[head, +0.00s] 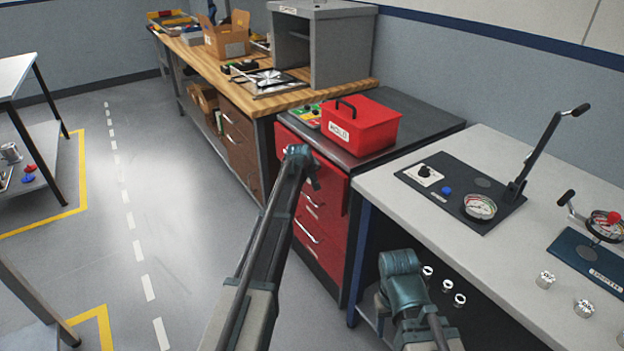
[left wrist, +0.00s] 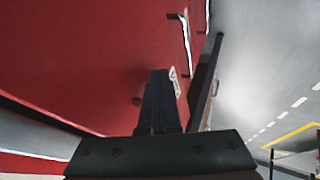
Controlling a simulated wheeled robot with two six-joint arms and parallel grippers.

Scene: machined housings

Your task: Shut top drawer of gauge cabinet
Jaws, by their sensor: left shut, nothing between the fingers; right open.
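The gauge cabinet (head: 322,219) is red with a dark top and pale bar handles, between the wooden bench and the grey bench. My left arm reaches across its front, with the left gripper (head: 303,166) at the top drawer (head: 334,174). In the left wrist view my left gripper (left wrist: 159,78) is shut and empty, its fingers pointing at a red front (left wrist: 110,55) with a handle and a white label. I cannot tell whether the fingertips touch it, or how far the top drawer stands out. My right gripper (head: 400,278) is open, low beside the grey bench.
A red box (head: 361,127) with a black handle and a small panel with coloured buttons (head: 309,116) stand on the cabinet. The grey bench (head: 425,210) carries gauges and a lever press. The wooden bench (head: 215,70) extends behind.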

